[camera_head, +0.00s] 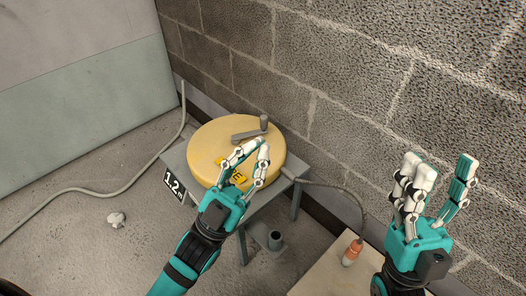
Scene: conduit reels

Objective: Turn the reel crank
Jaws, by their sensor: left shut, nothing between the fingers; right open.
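The reel (210,139) is a round yellow disc lying flat on a small grey table against the block wall. Its grey crank (249,134) sits on top near the far side, with a short upright knob (264,121) at its end. A yellow label with dark letters lies on the reel, partly hidden by my fingers. My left gripper (254,146) is over the near right part of the reel, shut and empty, with its fingertips just short of the crank; I cannot tell if they touch it. My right gripper (444,165) is open and empty, raised in front of the wall at the right.
The grey table (174,157) carries a "1.2" tag (174,184). A hose (132,183) runs across the floor at the left. A cable leads right to an orange-tipped piece (352,250) on a beige surface (322,272). A crumpled white scrap (116,219) lies on open floor.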

